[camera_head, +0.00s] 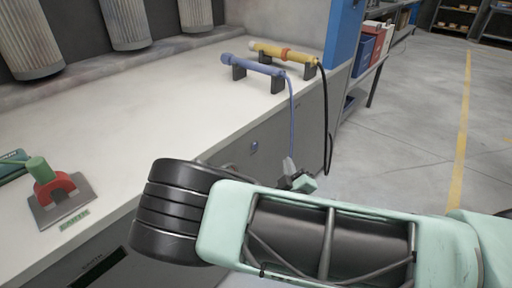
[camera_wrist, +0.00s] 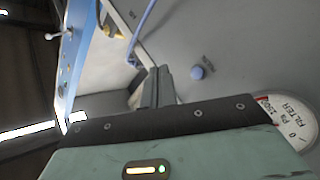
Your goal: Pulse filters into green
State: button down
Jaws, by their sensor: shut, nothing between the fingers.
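Several pale pleated filters (camera_head: 28,38) hang in a row at the back left in the head view. A blue round button (camera_head: 254,147) sits on the grey front panel below the white bench top; it also shows in the wrist view (camera_wrist: 197,72), right of my fingertips. A white dial marked FILTER and Pa (camera_wrist: 285,122) is partly visible at the lower right of the wrist view, with some red on its edge; its needle and any green zone cannot be made out. My gripper (camera_head: 289,167) is shut and empty in front of the panel, apart from the button, its fingers together in the wrist view (camera_wrist: 158,86).
A blue wand (camera_head: 252,66) and a yellow wand (camera_head: 285,52) rest on black stands on the bench (camera_head: 150,110), with cables hanging down. A green-handled red clamp (camera_head: 55,185) sits on a plate at left. Open floor (camera_head: 415,130) lies to the right.

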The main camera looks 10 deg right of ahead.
jog(key=w+a+b, duration=0.1)
jog(key=w+a, duration=0.4)
jog(key=w, duration=0.2)
dwell(0.3)
jog(key=shift+w+a, duration=0.15)
dwell(1.9)
jog(key=shift+w+a+b, duration=0.2)
jog(key=shift+w+b, duration=0.05)
jog(key=shift+b, duration=0.05)
jog(key=shift+w+a, duration=0.2)
jog(key=shift+w, duration=0.1)
dwell(0.7)
jog(key=shift+s+d, duration=0.1)
dwell(0.3)
jog(key=shift+s+d, duration=0.35)
jog(key=shift+s, duration=0.2)
jog(key=s+d, duration=0.1)
jog(key=s, duration=0.1)
jog(key=s+d+p, duration=0.1)
jog(key=s+d, duration=0.1)
dwell(0.4)
